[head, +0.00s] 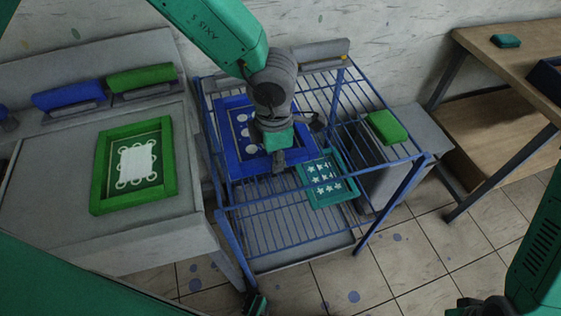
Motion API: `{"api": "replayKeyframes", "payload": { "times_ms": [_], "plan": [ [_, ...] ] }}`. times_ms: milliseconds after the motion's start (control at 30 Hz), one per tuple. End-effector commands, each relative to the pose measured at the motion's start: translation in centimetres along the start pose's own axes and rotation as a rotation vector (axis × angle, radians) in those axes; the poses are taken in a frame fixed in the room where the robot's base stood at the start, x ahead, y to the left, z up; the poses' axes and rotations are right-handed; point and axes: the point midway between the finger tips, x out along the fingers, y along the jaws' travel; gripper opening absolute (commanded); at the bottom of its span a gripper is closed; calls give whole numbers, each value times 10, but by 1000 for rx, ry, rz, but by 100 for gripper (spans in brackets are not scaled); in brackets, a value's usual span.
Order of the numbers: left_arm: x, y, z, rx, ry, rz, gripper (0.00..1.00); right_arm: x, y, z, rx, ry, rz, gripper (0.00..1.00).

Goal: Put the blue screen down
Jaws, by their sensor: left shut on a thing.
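The blue screen (229,155) is a blue frame with a mesh of pale round shapes. It lies over the bars of the blue wire rack (285,222), at the rack's left side. My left gripper (279,162) comes down over it from above and is shut on the blue screen near its front edge. My gripper and wrist hide the screen's right part, so I cannot tell whether it rests fully on the bars. My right gripper (477,306) shows only in part at the bottom right edge; its fingers are unclear.
A teal screen with stars (345,189) lies on the rack, right of the blue one. A green screen (103,174) lies on the grey table (60,222) at left. A green block (387,127) sits right of the rack. A wooden shelf (475,45) stands at far right.

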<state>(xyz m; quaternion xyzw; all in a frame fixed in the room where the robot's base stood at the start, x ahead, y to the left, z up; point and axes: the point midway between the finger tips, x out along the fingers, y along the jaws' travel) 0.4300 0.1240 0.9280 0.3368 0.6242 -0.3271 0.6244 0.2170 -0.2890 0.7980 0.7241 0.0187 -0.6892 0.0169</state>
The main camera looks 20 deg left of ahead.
Motion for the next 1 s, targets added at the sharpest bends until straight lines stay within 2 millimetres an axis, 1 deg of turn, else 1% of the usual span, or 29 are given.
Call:
{"api": "replayKeyframes", "payload": {
  "times_ms": [167, 300, 367, 667, 700, 733, 767, 1000],
  "plan": [
    [14, 1, -1, -1, -1, -1, 0, 1, 0, 0, -1, 0, -1, 40],
    [35, -2, 1, 0, 3, 1, 0, 2, -1, 0, -1, 0, -1, 40],
    [40, -1, 2, -1, 3, 2, 0, 2, -1, 0, -1, 0, -1, 40],
    [42, -2, 3, -1, 2, 3, 0, 3, 0, 0, -1, 0, 0, 40],
    [43, -1, 2, -1, 2, 2, 25, 3, 0, 0, -1, 0, 0, 40],
    [43, -1, 2, -1, 1, 2, 36, 3, 0, 0, -1, 0, 0, 40],
    [43, -1, 1, -1, 1, 2, 43, 3, 0, 0, 0, 0, 0, 40],
    [43, 0, -1, -1, -1, 0, 43, 3, 0, 0, -1, 0, -1, 40]
  ]
}}
